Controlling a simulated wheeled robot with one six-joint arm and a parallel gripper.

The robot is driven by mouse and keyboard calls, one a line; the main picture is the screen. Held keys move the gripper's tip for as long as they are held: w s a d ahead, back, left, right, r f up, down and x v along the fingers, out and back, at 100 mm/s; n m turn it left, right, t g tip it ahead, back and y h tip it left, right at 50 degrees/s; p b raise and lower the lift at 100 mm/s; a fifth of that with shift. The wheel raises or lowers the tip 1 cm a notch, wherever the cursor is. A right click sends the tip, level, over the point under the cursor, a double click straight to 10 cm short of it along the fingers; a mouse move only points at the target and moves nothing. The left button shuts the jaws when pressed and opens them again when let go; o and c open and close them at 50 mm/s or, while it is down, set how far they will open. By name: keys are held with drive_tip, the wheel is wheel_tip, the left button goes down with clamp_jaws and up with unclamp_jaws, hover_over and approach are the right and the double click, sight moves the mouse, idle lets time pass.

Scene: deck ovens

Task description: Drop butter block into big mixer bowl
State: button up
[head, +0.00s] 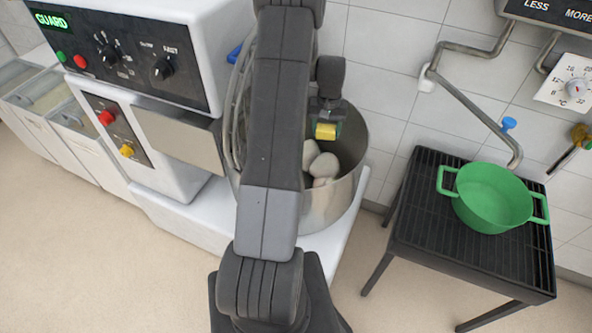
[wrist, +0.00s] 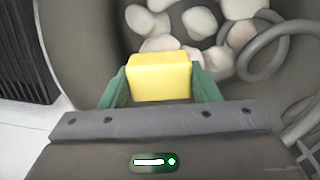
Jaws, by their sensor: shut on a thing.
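My gripper (wrist: 160,88) is shut on a yellow butter block (wrist: 159,78), with its green fingers on either side of the block. In the head view the butter block (head: 325,131) shows at the end of my arm, over the opening of the big steel mixer bowl (head: 343,207). Pale dough lumps (head: 322,166) lie in the bowl below the block. In the wrist view the dough lumps (wrist: 160,25) and a grey metal hook (wrist: 262,52) lie beyond the block. My arm hides the left part of the bowl in the head view.
The white mixer body (head: 150,70) with its control panel stands left of the bowl. A wire guard (head: 236,120) shows at the bowl's left side. A green pot (head: 492,199) sits on a black slatted stand (head: 420,211) at the right, under a wall tap pipe (head: 480,105).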

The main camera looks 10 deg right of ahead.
drive_tip(key=shift+f, duration=0.85)
drive_tip(key=o, duration=1.1)
wheel_tip(320, 180, up, 14)
drive_tip(key=shift+b, duration=0.75)
